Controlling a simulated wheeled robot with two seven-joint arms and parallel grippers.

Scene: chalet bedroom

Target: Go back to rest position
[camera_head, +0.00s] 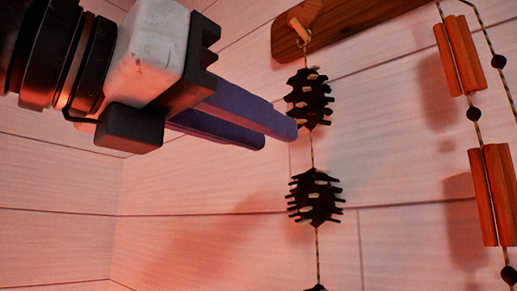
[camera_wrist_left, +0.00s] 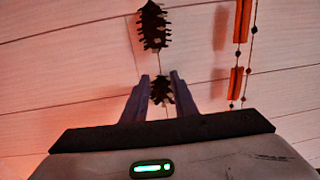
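My left gripper (camera_head: 280,136) reaches in from the upper left in the head view, with two long blue-purple fingers pointing right. In the left wrist view, its fingers (camera_wrist_left: 160,76) stand apart with a gap between them, and nothing is held. A dark pine cone (camera_wrist_left: 161,92) shows through that gap; how far beyond the fingertips it hangs, I cannot tell. In the head view the fingertips lie just left of the string, near the upper pine cone (camera_head: 310,99). My right gripper is in neither view.
A lower pine cone (camera_head: 315,197) hangs on the same string from a wooden board (camera_head: 345,22). Another string at the right carries orange-red wooden pieces (camera_head: 496,195) and dark beads. A pale plank wall (camera_head: 190,190) stands behind. The lower left is free of objects.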

